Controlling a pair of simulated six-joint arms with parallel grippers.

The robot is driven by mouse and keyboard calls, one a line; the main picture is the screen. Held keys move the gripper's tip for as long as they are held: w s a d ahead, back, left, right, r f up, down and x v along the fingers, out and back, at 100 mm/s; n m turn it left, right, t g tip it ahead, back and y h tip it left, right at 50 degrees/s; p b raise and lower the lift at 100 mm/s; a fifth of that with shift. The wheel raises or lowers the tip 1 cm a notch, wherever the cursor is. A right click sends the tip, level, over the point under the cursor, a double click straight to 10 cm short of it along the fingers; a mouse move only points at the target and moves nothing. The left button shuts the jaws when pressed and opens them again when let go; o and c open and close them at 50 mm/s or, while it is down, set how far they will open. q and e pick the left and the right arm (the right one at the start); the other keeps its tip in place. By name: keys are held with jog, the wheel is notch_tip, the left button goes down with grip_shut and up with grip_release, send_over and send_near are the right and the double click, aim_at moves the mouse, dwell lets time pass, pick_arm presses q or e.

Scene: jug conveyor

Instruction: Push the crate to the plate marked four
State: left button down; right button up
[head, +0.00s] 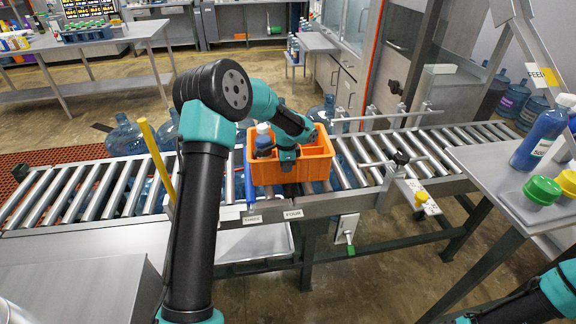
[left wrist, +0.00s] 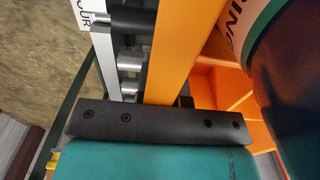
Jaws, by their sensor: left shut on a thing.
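The orange crate (head: 320,168) sits on the roller conveyor, with a blue bottle (head: 263,145) inside at its left. The plate marked FOUR (head: 293,214) is on the conveyor's front rail, below the crate's middle. The plate marked THREE (head: 252,219) is to its left, near the crate's left end. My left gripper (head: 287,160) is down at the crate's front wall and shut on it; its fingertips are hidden. In the left wrist view the crate wall (left wrist: 185,45) runs up to the dark gripper bar, beside the rollers. My right gripper is out of view.
Bare rollers (head: 90,190) extend left of the crate and more lie to the right. A yellow post (head: 157,155) stands at left.

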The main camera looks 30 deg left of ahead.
pick_arm(q)
jog(key=shift+s+a, duration=0.6)
jog(key=shift+a, duration=0.2)
jog(key=c, duration=1.2)
grip_release()
jog(key=shift+o, duration=0.2)
notch_tip(320, 180, up, 18)
jog(key=shift+f, duration=0.25)
